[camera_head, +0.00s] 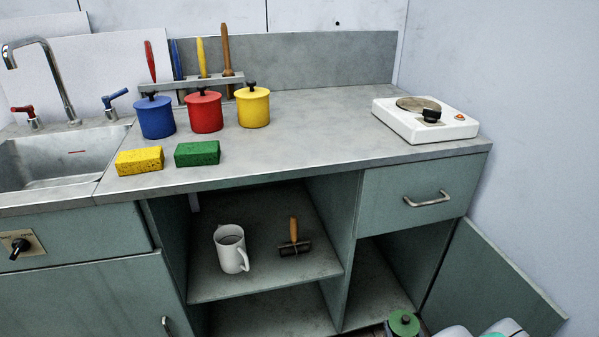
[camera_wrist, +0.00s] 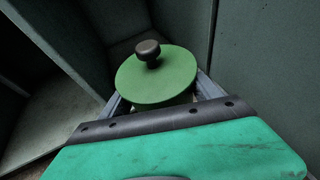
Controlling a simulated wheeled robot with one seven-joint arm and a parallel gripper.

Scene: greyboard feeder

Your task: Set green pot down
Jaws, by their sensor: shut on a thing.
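The green pot (camera_head: 403,323) shows at the bottom edge of the head view, in front of the lower right opening of the cabinet; its lower part is cut off. In the wrist view the green pot (camera_wrist: 170,80) shows its round green lid with a dark knob, slightly tilted in the picture. My gripper (camera_wrist: 162,98) is shut on the pot, with a grey finger at each side below the lid. The pot's body and base are mostly hidden, so I cannot tell whether it touches a surface.
Blue (camera_head: 156,118), red (camera_head: 204,111) and yellow (camera_head: 253,106) pots stand on the counter. Yellow (camera_head: 139,161) and green (camera_head: 197,153) sponges lie in front. A hotplate (camera_head: 425,119) stands at right. An open door (camera_head: 490,280) hangs right.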

